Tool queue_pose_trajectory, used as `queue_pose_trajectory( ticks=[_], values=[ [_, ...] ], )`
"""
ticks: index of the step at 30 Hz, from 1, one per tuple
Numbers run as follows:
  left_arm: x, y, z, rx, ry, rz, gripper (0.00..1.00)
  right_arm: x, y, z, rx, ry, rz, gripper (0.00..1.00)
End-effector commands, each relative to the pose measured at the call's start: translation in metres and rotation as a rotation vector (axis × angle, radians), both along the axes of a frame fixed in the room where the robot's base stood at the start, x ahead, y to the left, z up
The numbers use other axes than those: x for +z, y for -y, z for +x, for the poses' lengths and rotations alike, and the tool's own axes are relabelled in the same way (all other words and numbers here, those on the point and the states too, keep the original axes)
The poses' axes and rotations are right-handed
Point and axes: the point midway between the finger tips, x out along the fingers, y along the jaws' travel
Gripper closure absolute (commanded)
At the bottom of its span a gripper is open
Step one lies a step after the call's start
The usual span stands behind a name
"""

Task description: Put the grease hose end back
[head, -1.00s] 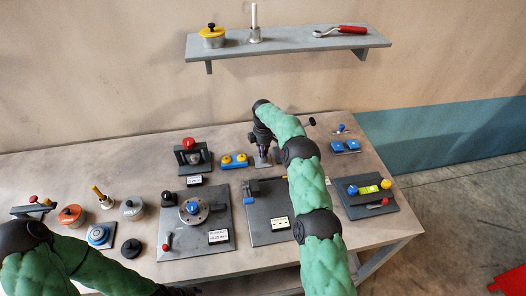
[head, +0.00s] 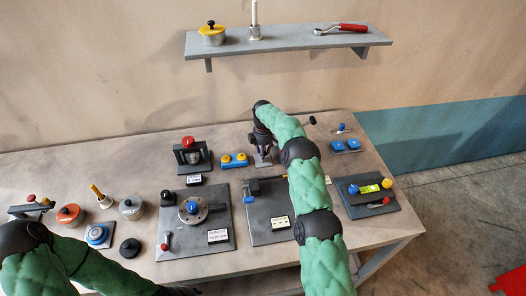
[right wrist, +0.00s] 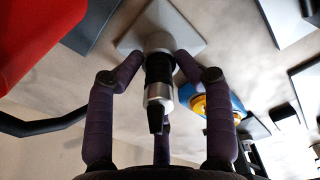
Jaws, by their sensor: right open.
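In the right wrist view a silver and black nozzle-like piece, which looks like the grease hose end (right wrist: 158,92), stands between my fingers. Its far end meets a pale grey square base (right wrist: 192,32); I cannot tell how deep it sits. My right gripper (right wrist: 157,62) is open, with its purple fingers spread around the piece and gaps beside it. In the head view my right gripper (head: 264,152) points down over the small grey base (head: 262,162) at the back of the bench, and largely hides the hose end.
A dark plate with a labelled fixture (head: 270,212) lies in front. A wall shelf (head: 290,43) hangs behind.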

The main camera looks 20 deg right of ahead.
Motion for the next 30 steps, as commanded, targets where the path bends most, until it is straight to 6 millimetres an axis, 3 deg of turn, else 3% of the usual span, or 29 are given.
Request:
queue_pose_trajectory(
  ticks=[8, 15, 24, 30],
  values=[
    [0.001, 0.0, 0.0, 0.0, 0.0, 0.0, 0.6, -0.005, -0.003, -0.004, 0.003, -0.015, 0.004, 0.54],
    [0.021, 0.0, 0.0, 0.0, 0.0, 0.0, 0.6, 0.008, -0.002, -0.003, 0.003, -0.014, 0.004, 0.54],
    [0.012, 0.0, 0.0, 0.0, 0.0, 0.0, 0.6, 0.072, 0.0, 0.002, 0.003, -0.005, 0.002, 0.54],
    [0.013, 0.0, 0.0, 0.0, 0.0, 0.0, 0.6, 0.102, 0.001, 0.002, 0.002, -0.004, 0.001, 0.54]
  ],
)
